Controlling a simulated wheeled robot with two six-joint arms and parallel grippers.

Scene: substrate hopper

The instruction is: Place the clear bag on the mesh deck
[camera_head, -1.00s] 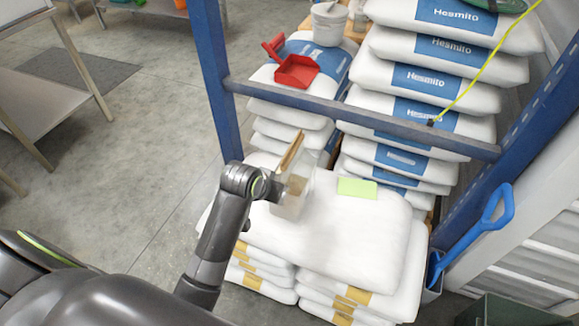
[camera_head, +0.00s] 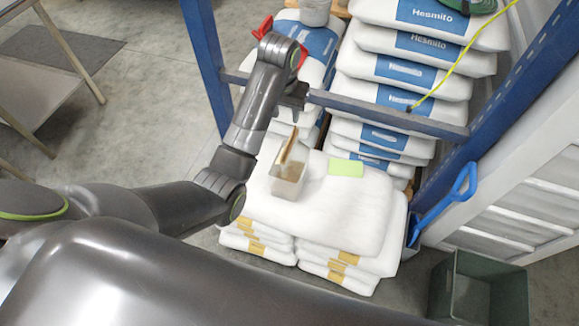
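I cannot make out a clear bag or a mesh deck for certain. A see-through open container (camera_head: 288,183) with a brown wooden piece (camera_head: 287,150) sticking up from it stands on the top white sack (camera_head: 335,213) of the front stack. My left gripper (camera_head: 294,112) is above and behind the container in the picture, apart from it, close to the blue rack's crossbar. Its fingers are dark and seen side on, so their opening is unclear. No held thing shows at them. My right gripper is not in view.
A blue rack crossbar (camera_head: 390,116) runs between two posts. Hesmito sacks (camera_head: 413,70) are piled behind it. A red scoop (camera_head: 262,28) is partly hidden by my arm. A green note (camera_head: 346,168), blue shovel (camera_head: 462,183) and dark green bin (camera_head: 480,288) are nearby.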

